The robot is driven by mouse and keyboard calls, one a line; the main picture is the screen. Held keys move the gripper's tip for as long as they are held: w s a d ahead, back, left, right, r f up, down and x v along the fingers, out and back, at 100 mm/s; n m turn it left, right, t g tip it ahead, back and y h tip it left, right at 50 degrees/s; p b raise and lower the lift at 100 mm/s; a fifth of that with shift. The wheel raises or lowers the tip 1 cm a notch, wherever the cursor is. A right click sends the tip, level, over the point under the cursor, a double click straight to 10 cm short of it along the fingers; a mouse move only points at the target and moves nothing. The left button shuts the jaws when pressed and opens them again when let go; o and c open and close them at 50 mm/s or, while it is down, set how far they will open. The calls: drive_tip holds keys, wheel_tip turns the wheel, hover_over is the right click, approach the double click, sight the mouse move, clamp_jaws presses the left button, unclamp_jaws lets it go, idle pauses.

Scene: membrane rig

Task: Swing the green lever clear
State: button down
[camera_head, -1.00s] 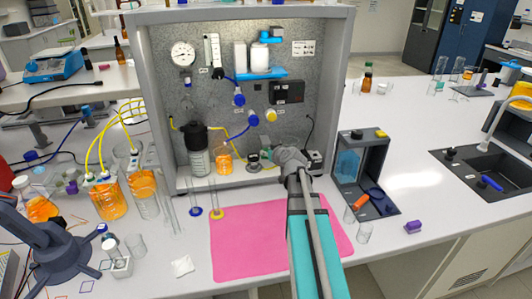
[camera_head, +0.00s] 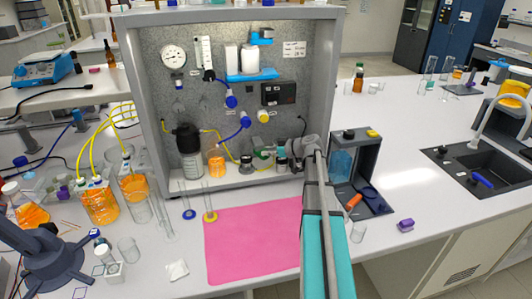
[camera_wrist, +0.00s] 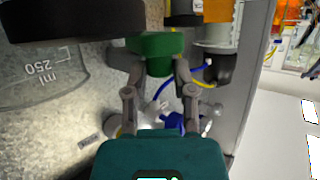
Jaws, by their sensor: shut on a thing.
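In the wrist view my gripper (camera_wrist: 158,72) has a finger on each side of the green lever (camera_wrist: 157,48). It is shut on the lever, which shows as a rounded green block between the fingertips. In the head view my gripper (camera_head: 298,148) is inside the lower right part of the grey cabinet (camera_head: 333,90). My arm comes in from the front right and hides part of that corner. The lever is too small there to make out how far it is turned.
A dark-topped glass vessel (camera_head: 189,152) and an orange flask (camera_head: 216,160) stand on the cabinet floor, left of my gripper. A grey open box (camera_head: 372,160) stands just right of my arm. A pink mat (camera_head: 250,245) lies in front, bare.

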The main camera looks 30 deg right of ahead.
drive_tip(key=shift+d+n+g, duration=0.15)
drive_tip(key=shift+n+g, duration=0.15)
drive_tip(key=shift+n, duration=0.1)
drive_tip(key=shift+c, duration=2.2)
unclamp_jaws()
